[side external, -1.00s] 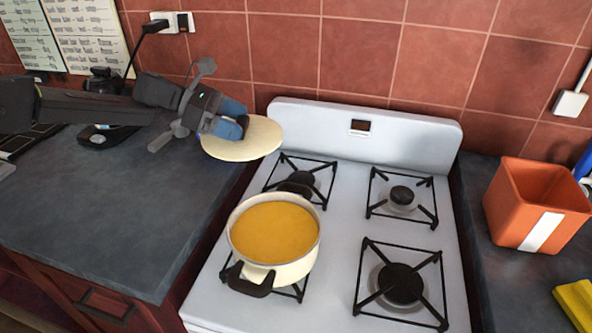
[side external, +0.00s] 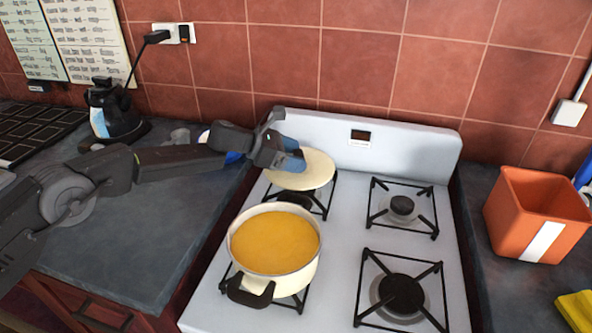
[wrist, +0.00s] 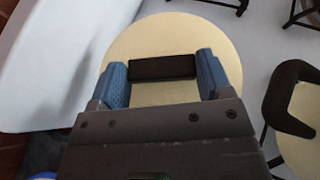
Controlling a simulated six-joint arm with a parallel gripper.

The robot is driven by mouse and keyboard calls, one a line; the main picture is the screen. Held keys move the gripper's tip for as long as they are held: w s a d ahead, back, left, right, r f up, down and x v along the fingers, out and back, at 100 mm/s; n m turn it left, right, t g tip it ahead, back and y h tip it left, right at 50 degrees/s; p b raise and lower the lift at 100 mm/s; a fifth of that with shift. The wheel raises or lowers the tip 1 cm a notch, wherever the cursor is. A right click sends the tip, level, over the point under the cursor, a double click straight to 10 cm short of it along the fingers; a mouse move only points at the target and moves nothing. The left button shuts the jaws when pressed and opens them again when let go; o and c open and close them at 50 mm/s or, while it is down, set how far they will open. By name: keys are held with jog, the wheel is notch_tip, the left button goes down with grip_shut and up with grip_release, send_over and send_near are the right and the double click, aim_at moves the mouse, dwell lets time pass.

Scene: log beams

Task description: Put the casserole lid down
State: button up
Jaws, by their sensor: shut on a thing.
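The casserole lid (side external: 312,172) is a flat cream disc with a dark handle. It is over the back left burner of the white stove, and I cannot tell whether it touches the grate. My gripper (side external: 294,160) is shut on the lid's dark handle, which shows between the blue fingers in the wrist view (wrist: 163,68). The lid (wrist: 172,32) fills the middle of that view. The cream casserole pot (side external: 258,268), full of orange food, stands uncovered on the front left burner. Part of the pot (wrist: 303,130) shows at the right of the wrist view.
The right burners (side external: 402,206) are bare. The stove's raised back panel (side external: 400,140) stands close behind the lid. An orange container (side external: 525,215) and a yellow item (side external: 577,308) are on the right counter. A kettle (side external: 112,112) stands on the left counter, which has clear room in front.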

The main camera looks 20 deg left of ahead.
jog(key=shift+d+f, duration=0.35)
jog(key=shift+f, duration=1.85)
jog(key=o, duration=1)
jog(key=shift+f, duration=0.1)
jog(key=shift+v, duration=0.85)
jog(key=v, duration=1)
jog(key=shift+r, duration=0.2)
jog(key=shift+s+a, duration=0.1)
jog(key=shift+a, duration=0.05)
